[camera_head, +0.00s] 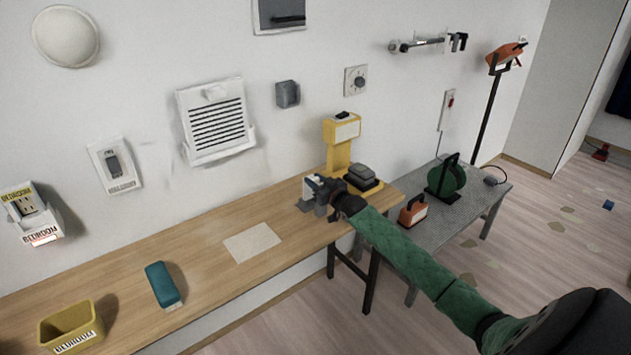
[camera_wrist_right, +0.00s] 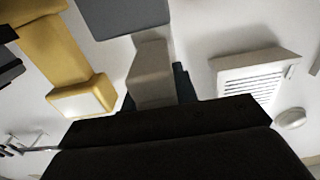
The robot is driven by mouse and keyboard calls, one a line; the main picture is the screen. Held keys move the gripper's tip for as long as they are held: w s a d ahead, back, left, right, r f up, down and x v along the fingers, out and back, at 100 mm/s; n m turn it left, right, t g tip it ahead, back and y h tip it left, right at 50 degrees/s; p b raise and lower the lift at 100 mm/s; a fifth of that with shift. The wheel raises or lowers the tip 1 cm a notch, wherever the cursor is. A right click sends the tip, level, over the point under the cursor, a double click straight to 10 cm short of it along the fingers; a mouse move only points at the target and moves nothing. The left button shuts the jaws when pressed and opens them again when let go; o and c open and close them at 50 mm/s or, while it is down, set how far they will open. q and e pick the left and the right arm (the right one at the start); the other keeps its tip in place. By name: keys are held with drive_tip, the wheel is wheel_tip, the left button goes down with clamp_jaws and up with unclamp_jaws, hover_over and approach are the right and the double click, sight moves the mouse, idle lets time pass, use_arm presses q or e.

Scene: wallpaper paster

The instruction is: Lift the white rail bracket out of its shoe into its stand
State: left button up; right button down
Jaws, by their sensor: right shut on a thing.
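My right gripper (camera_head: 318,192) is over the wooden bench near its right end, beside the yellow stand-like device (camera_head: 341,130). It is shut on a pale, blocky piece (camera_wrist_right: 150,75), which I take to be the white rail bracket. In the head view a white part (camera_head: 309,187) and grey parts show at the jaws. In the right wrist view a blue-grey block (camera_wrist_right: 122,14) adjoins the pale piece; I cannot tell if it is the shoe. I cannot make out the bracket's stand for sure. My left gripper is out of view.
The wooden bench (camera_head: 205,275) carries a paper sheet (camera_head: 252,243), a teal block (camera_head: 162,284) and a yellow bin (camera_head: 70,325). A grey table (camera_head: 470,205) with a green reel (camera_head: 446,178) and an orange case (camera_head: 412,211) stands right. A white vent (camera_head: 216,120) is on the wall.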

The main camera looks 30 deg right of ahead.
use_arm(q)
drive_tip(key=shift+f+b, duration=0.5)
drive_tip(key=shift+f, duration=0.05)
use_arm(e)
drive_tip(key=shift+f, duration=1.15)
drive_tip(key=c, duration=1)
unclamp_jaws()
drive_tip(key=shift+s+f, duration=0.25)
drive_tip(key=shift+s, duration=0.1)
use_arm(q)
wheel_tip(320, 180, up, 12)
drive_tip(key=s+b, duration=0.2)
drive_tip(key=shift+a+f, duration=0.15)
use_arm(e)
drive_tip(key=shift+s+d+r, duration=0.1)
drive_tip(key=shift+s+d, duration=0.05)
drive_tip(key=shift+s, duration=1.65)
drive_tip(key=shift+s+d+r, duration=0.1)
drive_tip(key=shift+s, duration=1.65)
